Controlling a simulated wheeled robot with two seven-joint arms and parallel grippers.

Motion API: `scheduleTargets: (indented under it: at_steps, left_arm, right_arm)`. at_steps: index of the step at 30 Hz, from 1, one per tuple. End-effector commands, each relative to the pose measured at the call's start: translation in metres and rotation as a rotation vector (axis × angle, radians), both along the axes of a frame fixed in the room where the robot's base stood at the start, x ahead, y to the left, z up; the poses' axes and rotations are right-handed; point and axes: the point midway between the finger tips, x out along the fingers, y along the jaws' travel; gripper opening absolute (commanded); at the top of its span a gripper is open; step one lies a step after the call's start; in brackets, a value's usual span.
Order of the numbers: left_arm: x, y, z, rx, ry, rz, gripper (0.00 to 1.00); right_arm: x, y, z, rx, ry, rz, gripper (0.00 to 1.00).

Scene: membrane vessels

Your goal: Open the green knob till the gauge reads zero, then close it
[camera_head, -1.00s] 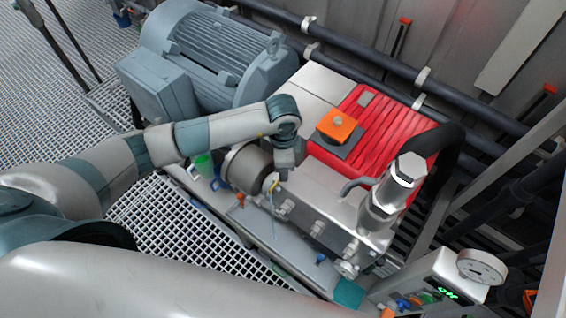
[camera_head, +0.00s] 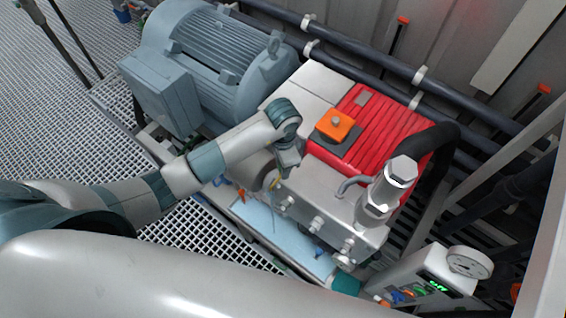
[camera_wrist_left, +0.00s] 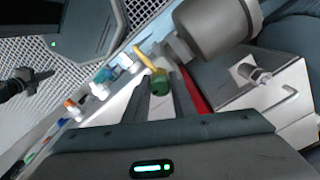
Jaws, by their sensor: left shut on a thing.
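The green knob (camera_wrist_left: 160,84) shows in the left wrist view, between the fingertips of my left gripper (camera_wrist_left: 163,98). The gripper is shut on it. In the head view my left gripper (camera_head: 284,172) reaches down at the front of the steel pump block (camera_head: 330,205), and it hides the knob there. The round white gauge (camera_head: 470,262) stands at the lower right on a grey box. Its reading is too small to make out. My right gripper is not in view.
A yellow lever or tube (camera_wrist_left: 146,58) lies just beyond the knob. A red ribbed cover (camera_head: 385,130) with an orange-topped part (camera_head: 336,124) and a grey motor (camera_head: 215,55) stand behind. A light-blue tray surface (camera_head: 280,235) lies below. The grey box has a green-lit display (camera_head: 437,286).

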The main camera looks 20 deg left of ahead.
Motion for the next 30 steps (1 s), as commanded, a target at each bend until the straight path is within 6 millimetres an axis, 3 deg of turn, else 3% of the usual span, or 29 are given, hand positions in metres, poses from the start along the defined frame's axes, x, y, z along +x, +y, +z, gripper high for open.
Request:
scheduleTargets:
  at_steps: [6,15,16,18,30]
  left_arm:
    - [-0.0001,-0.0025,0.0002,-0.006,-0.001,0.110,0.04]
    - [0.0002,-0.0006,0.0003,-0.003,-0.001,0.126,0.03]
    - [0.0002,-0.0007,0.0003,-0.003,-0.001,0.126,0.28]
    - [0.0002,-0.0006,0.0003,-0.002,0.000,0.126,0.44]
    - [0.0016,0.0015,0.0012,-0.001,-0.001,0.126,0.44]
  right_arm:
    - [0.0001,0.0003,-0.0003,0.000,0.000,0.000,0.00]
    - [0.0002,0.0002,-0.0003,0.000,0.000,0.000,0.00]
    - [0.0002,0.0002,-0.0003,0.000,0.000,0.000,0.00]
    - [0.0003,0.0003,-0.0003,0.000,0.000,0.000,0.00]
    - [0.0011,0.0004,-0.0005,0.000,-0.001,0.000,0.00]
